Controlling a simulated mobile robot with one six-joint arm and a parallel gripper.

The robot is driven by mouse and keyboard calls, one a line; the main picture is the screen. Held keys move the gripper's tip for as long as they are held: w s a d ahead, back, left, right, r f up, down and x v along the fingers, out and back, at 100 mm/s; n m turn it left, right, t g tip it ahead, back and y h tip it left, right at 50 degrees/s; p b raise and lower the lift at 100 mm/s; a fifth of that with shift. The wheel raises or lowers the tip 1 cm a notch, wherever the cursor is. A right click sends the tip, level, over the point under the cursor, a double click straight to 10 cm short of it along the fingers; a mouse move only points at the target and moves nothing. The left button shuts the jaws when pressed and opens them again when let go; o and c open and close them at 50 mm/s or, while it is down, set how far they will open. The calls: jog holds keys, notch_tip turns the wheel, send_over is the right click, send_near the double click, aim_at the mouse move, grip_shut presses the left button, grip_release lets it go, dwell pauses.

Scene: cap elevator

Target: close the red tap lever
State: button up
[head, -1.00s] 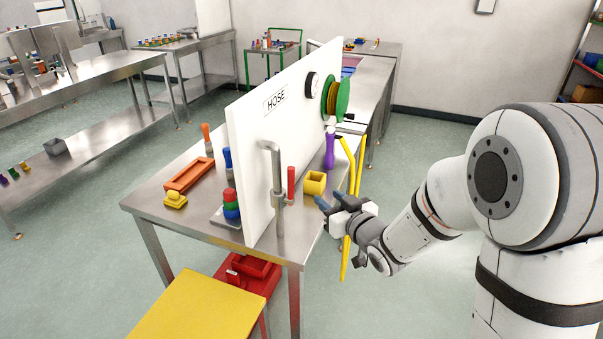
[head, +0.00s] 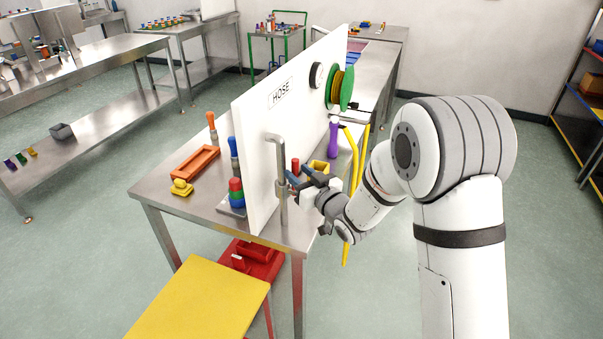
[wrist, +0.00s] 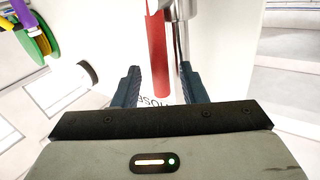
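The red tap lever (head: 295,166) stands upright beside the grey metal pipe (head: 278,165) in front of the white HOSE panel (head: 262,125). In the head view my gripper (head: 298,181) hides the lever's lower part. In the wrist view the red lever (wrist: 157,55) shows between and beyond my two dark fingertips, with the shiny pipe (wrist: 180,35) just to its right. My gripper (wrist: 161,80) is open, its fingers apart. I cannot tell whether either finger touches the lever.
A purple-handled piece (head: 334,138), yellow hose (head: 352,165) and green reel (head: 347,88) are farther back. The yellow platform (head: 200,305) stands in front of the metal table (head: 165,205).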

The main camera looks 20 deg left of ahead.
grip_shut()
dwell(0.3)
dwell(0.3)
